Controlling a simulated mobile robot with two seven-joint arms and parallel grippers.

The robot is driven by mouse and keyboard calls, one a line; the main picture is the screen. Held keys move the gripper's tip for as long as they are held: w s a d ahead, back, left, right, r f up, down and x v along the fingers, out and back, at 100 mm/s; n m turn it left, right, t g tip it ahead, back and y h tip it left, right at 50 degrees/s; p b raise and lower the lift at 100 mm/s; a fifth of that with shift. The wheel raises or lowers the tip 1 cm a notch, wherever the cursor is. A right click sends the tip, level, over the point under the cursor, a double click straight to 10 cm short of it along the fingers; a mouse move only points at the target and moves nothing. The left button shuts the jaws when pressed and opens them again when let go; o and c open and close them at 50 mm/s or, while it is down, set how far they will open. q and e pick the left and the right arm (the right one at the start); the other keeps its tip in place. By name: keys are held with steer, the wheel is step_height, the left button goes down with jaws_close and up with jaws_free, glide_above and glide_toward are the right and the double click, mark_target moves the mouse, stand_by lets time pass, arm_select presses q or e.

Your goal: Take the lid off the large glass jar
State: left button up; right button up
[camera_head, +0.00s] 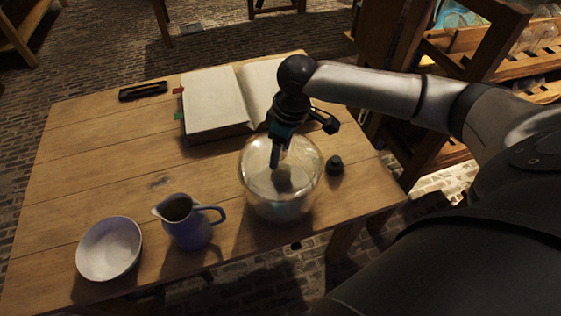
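The large glass jar (309,185) is round and clear and stands on the wooden table near its right front part. My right gripper (279,158) points down over the jar, and its fingers overlap the jar's upper middle in the picture. I cannot tell whether the fingers touch the jar or its lid, or how far apart they are. A dull brownish shape (284,182) shows through the glass below the fingertips; I cannot tell whether it is inside the jar. No lid is clearly seen on the jar. My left gripper is not in view.
A small dark stopper-like object (335,166) stands right of the jar. A blue-grey pitcher (187,226) and a white bowl (109,249) stand to the left. An open book (214,101) and a dark case (143,91) lie behind. The table's (90,165) left middle is clear.

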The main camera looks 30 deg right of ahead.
jaws_close()
steer(key=shift+r, duration=0.15)
stand_by(0.5)
